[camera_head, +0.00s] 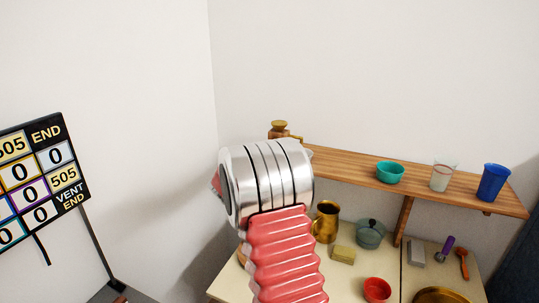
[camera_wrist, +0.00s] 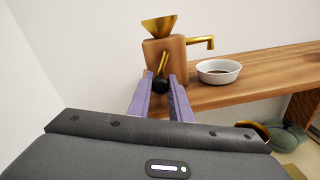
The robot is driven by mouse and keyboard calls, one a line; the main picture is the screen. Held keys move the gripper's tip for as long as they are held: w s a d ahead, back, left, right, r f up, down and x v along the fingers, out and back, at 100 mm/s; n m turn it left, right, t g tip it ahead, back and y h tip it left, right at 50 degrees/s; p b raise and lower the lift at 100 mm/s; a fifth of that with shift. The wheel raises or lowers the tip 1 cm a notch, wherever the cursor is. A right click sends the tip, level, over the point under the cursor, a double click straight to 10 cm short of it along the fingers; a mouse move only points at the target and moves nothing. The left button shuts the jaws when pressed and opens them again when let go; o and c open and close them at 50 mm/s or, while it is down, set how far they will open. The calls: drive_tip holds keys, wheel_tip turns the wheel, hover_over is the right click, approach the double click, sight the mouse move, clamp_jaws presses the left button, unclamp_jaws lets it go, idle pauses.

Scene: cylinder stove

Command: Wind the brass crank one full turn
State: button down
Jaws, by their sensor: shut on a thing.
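In the wrist view a wooden mill (camera_wrist: 165,50) with a brass funnel on top stands on the shelf. Its brass crank (camera_wrist: 163,64) slants down on the near face and ends in a dark round knob (camera_wrist: 160,85). My gripper (camera_wrist: 160,80) has its two purple fingers on either side of the knob and is shut on it. A brass spout (camera_wrist: 198,42) sticks out to the right of the mill. In the head view only the brass top of the mill (camera_head: 279,125) and a little below it show. My arm hides the crank and gripper there.
A white bowl (camera_wrist: 219,71) stands on the shelf right of the mill. The wooden shelf (camera_head: 340,163) also holds a teal bowl (camera_head: 390,172), a clear cup (camera_head: 442,177) and a blue cup (camera_head: 493,183). Below are a brass mug (camera_head: 326,222) and a green pot (camera_head: 371,233).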

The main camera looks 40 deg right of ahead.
drive_tip(key=shift+w+a+m, duration=0.25)
drive_tip(key=shift+w+m, duration=0.15)
drive_tip(key=shift+m, duration=0.7)
drive_tip(key=c, duration=1.9)
unclamp_jaws()
drive_tip(key=shift+w, duration=0.1)
drive_tip(key=shift+o, duration=1.4)
drive_tip(key=shift+r, duration=0.2)
drive_tip(key=shift+a, duration=0.1)
drive_tip(key=v, duration=1.3)
drive_tip(key=shift+s+a, duration=0.25)
drive_tip(key=shift+s, duration=0.05)
